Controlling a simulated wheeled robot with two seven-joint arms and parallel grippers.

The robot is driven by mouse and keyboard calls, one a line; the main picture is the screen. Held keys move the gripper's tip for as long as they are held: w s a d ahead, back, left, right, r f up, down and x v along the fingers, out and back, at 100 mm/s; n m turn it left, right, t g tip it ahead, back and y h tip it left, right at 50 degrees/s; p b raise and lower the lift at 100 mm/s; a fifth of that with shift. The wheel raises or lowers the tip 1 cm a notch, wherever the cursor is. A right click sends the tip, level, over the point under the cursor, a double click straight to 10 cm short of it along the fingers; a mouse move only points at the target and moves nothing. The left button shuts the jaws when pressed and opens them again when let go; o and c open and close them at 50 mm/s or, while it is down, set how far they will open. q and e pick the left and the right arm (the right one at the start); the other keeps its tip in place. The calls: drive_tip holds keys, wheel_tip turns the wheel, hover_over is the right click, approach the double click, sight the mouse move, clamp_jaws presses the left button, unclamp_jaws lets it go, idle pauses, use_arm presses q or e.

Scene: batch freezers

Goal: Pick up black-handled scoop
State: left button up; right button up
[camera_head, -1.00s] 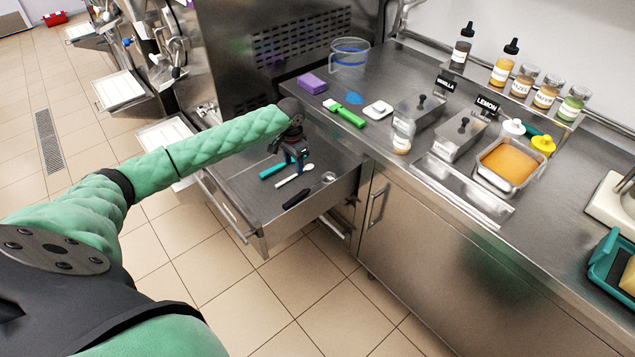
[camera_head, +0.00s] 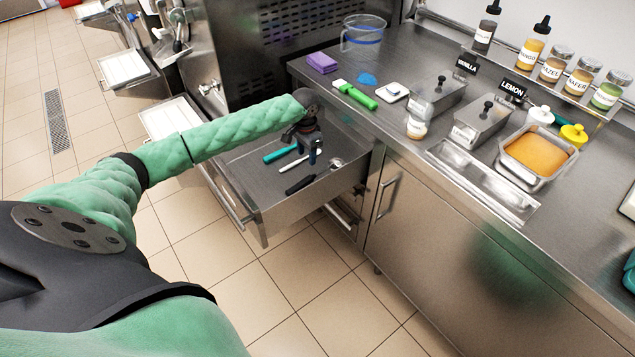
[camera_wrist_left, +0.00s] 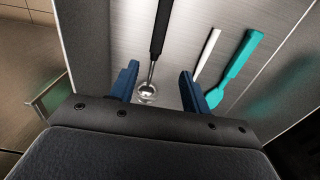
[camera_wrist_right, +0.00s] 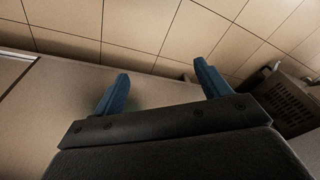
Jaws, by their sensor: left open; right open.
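The black-handled scoop (camera_head: 300,185) lies in the open drawer, nearest the drawer's front side. In the left wrist view its black handle (camera_wrist_left: 160,30) points up and its round metal bowl (camera_wrist_left: 147,92) shows between my left fingers. My left gripper (camera_head: 313,155) is open above the drawer, over the scoop's bowl end; in the left wrist view (camera_wrist_left: 160,85) nothing is held. The gripper hides part of the scoop in the head view. My right gripper (camera_wrist_right: 162,90) is open and empty, over floor and a plain surface, and is not in the head view.
The drawer (camera_head: 262,215) also holds a teal spatula (camera_head: 281,154) and a white utensil (camera_head: 292,166) beside the scoop. The drawer walls rise around them. The counter above carries a green-handled brush (camera_head: 355,95), a purple sponge (camera_head: 322,62), a clear jug (camera_head: 363,38) and metal containers.

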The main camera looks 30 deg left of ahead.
sight(308, 179)
use_arm(q)
wheel_tip(308, 179, down, 4)
drive_tip(key=shift+r+b, duration=0.25)
drive_tip(key=shift+b, duration=0.65)
wheel_tip(308, 179, down, 2)
drive_tip(key=shift+f, duration=0.1)
drive_tip(key=shift+s+d+f+p, duration=0.1)
drive_tip(key=shift+s+f+p, duration=0.05)
drive_tip(key=shift+f+p, duration=0.35)
drive_tip(key=f, duration=0.3)
drive_tip(key=shift+s+d+f+p, duration=0.1)
drive_tip(key=shift+s+p, duration=0.1)
drive_tip(key=shift+p, duration=0.2)
drive_tip(key=shift+f, duration=0.55)
clamp_jaws()
use_arm(e)
drive_tip(key=v, duration=1.1)
drive_tip(key=shift+s+d, duration=0.35)
drive_tip(key=shift+s, duration=0.05)
